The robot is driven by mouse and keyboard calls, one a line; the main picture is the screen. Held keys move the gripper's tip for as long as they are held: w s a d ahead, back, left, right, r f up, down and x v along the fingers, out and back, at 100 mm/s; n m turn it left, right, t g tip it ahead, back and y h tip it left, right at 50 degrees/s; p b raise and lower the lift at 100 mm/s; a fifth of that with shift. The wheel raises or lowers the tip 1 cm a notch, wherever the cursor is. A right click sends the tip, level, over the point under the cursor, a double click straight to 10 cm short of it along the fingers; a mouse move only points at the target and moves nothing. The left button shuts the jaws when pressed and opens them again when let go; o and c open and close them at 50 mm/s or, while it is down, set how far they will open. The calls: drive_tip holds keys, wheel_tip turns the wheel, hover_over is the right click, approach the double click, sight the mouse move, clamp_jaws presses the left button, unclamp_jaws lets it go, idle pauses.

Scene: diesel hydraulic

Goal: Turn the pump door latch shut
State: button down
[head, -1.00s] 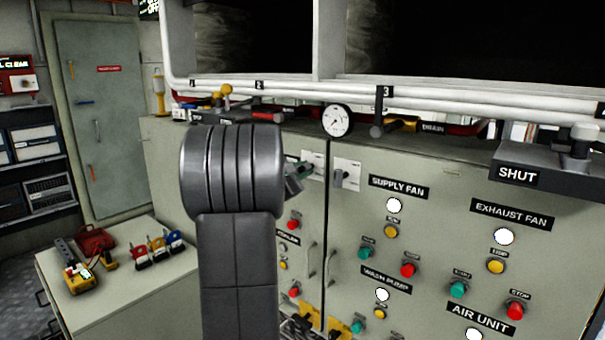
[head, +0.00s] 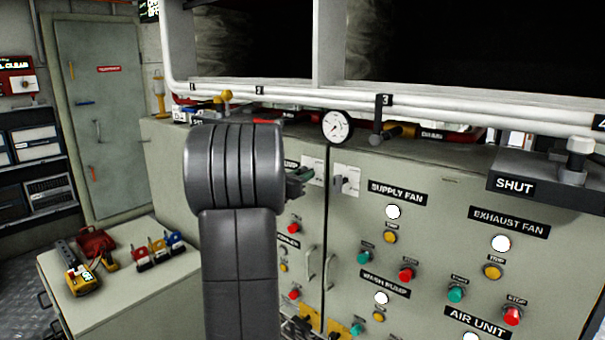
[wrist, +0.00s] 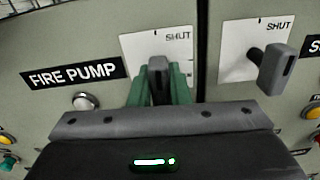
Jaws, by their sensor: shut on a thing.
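The fire pump door latch (wrist: 157,64) is a small dark grey handle on a white plate (wrist: 183,44) marked SHUT near its top right. In the wrist view my gripper (wrist: 159,85) has its green fingers on both sides of this handle, shut on it. The handle looks roughly upright in that view; its lower part is hidden by the fingers and gripper body. In the head view my gripper (head: 301,181) reaches the cabinet front just left of the door seam, and my arm hides most of the latch. The FIRE PUMP label (wrist: 74,74) is left of the plate.
A second, similar latch (wrist: 277,68) on its own SHUT plate is close to the right, across the door seam. A round indicator (wrist: 85,101) is below the label. White pipes (head: 300,97) and a gauge (head: 337,125) run above the cabinet. Buttons and door handles (head: 311,262) are below.

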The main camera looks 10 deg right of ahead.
drive_tip(key=shift+n, duration=0.4)
drive_tip(key=c, duration=1.4)
unclamp_jaws()
drive_tip(key=shift+o, duration=0.2)
drive_tip(key=v, duration=1.3)
drive_tip(key=shift+s+a+b, duration=0.25)
drive_tip(key=shift+a+b, duration=0.05)
